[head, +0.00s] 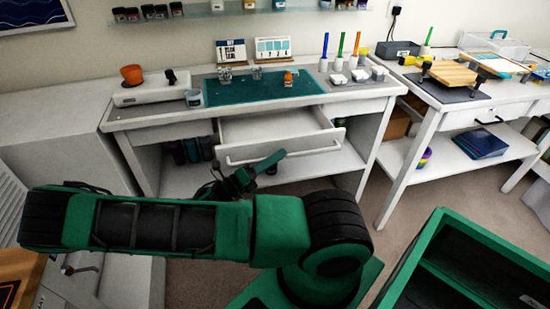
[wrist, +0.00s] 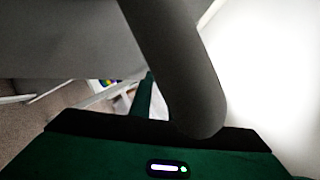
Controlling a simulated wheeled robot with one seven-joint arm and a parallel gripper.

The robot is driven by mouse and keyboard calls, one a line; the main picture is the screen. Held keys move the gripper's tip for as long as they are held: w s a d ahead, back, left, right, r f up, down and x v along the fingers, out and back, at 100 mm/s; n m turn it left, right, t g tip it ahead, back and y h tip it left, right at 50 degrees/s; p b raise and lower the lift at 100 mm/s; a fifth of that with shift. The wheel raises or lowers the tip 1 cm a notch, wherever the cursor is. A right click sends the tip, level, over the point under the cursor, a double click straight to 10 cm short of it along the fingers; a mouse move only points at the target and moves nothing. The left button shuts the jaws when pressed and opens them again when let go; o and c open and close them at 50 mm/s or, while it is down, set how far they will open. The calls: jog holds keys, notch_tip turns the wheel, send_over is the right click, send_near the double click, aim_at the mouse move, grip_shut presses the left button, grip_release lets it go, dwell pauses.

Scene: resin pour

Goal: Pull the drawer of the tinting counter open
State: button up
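The tinting counter (head: 150,125) is a white bench in the head view. Its drawer (head: 262,131) stands out from the counter, and its pale inside shows behind the front panel. The drawer's long bar handle (head: 300,152) runs across that front. My gripper (head: 245,172) is at the left part of the handle, low in front of the drawer. The wrist view shows a thick grey bar (wrist: 175,65) close up, crossing in front of the green gripper body. I cannot tell whether the fingers touch or hold the handle.
A green cutting mat (head: 245,92), cups and bottles stand on the counter top. A second white table (head: 465,110) is at the right. A green open-topped cabinet (head: 450,260) is at the lower right. Carpet is free between them.

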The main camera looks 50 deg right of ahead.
jog(key=shift+s+d, duration=0.1)
jog(key=v, duration=1.1)
jog(key=shift+d, duration=0.1)
dwell(0.4)
